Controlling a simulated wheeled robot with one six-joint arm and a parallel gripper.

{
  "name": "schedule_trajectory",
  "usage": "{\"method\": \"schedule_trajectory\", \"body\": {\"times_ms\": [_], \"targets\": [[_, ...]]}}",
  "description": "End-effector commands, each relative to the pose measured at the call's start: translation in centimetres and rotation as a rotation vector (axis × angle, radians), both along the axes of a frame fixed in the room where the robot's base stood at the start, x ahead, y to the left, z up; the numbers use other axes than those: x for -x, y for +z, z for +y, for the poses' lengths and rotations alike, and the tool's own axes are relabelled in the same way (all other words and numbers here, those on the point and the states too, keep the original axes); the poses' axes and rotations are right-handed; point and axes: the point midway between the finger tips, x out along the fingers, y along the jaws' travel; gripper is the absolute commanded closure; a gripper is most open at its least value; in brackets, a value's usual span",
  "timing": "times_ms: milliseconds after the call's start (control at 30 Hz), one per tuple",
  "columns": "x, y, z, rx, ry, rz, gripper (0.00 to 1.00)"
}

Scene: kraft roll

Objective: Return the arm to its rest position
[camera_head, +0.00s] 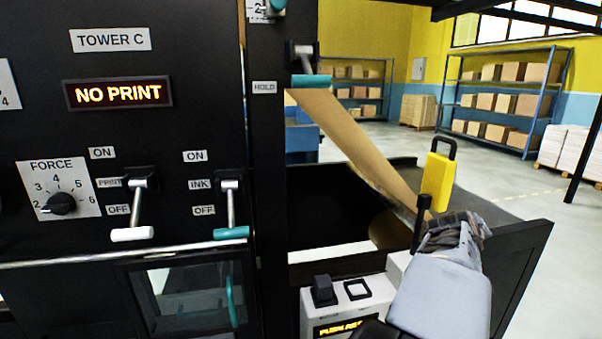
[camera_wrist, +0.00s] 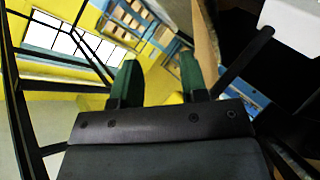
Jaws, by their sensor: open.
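My arm (camera_head: 441,292) reaches in from the bottom right of the head view, in front of the machine's paper bay. Its far end is foreshortened there, and the fingers are hard to make out. In the wrist view my gripper (camera_wrist: 160,75) has two dark green fingers apart, with nothing between them. Beyond them are the yellow wall and windows, seen tilted. I cannot tell any contact with the machine.
The black Tower C panel (camera_head: 150,45) fills the left, with levers. A brown paper web (camera_head: 350,140) slopes down behind my arm. A yellow block with a black handle (camera_head: 436,182) stands near my wrist. Shelves (camera_head: 500,95) and open floor lie far behind.

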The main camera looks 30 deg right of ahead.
Motion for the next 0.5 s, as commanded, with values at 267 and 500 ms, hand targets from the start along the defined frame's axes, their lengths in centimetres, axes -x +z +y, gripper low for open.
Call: {"method": "schedule_trajectory", "body": {"times_ms": [267,500], "targets": [[-7.6,-10.8,18.6,-0.617,-0.005,-0.092,0.60],[-8.4,-15.2,34.6,-0.922,0.197,0.072,0.60]]}}
